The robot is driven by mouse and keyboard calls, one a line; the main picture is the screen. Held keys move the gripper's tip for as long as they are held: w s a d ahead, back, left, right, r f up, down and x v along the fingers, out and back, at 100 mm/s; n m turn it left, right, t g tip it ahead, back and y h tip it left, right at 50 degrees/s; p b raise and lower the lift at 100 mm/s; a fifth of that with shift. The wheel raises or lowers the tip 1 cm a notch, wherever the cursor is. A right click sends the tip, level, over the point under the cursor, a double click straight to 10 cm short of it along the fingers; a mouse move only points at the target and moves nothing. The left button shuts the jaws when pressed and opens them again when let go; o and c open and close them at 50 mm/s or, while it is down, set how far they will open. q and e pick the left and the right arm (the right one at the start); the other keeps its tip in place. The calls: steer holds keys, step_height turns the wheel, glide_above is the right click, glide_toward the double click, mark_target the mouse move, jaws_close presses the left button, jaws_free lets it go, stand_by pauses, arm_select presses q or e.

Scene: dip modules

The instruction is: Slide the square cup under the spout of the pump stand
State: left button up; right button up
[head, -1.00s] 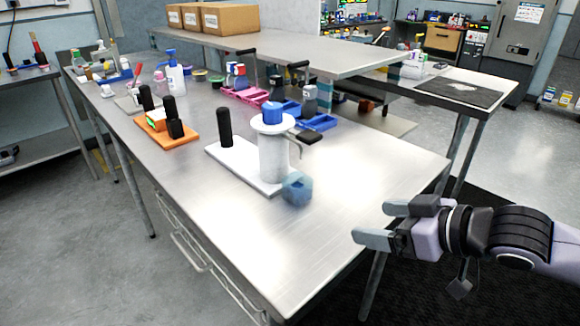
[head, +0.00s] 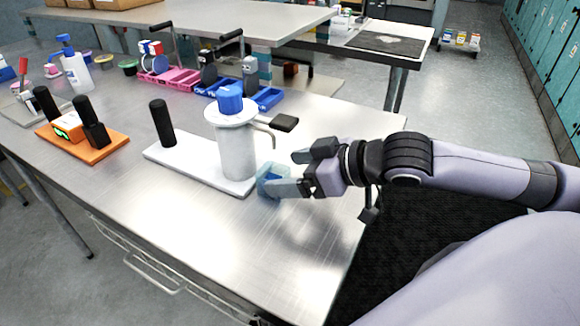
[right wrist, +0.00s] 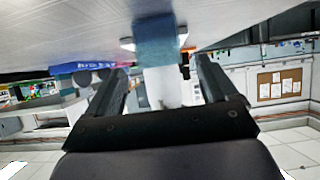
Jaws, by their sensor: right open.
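The square cup (head: 266,172) is small, translucent blue, and stands on the metal table beside the right end of the pump stand's white base. The pump stand (head: 236,150) has a white cylinder, a blue cap and a black post; its thin spout (head: 268,130) bends down on the right side, near the cup. My right gripper (head: 282,172) is open and low at the cup, its lower finger partly covering it. In the right wrist view the cup (right wrist: 156,38) shows ahead, between the lines of the two spread fingers (right wrist: 160,72). My left gripper is not in view.
An orange base with black posts (head: 108,146) stands left of the pump stand. Pink (head: 170,80) and blue trays (head: 265,98) lie behind it. The table's front (head: 230,245) is bare, and its right edge runs under my right arm.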

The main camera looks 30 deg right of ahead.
mark_target(263, 175)
steer(key=shift+x, duration=3.25)
steer(key=c, duration=1.1)
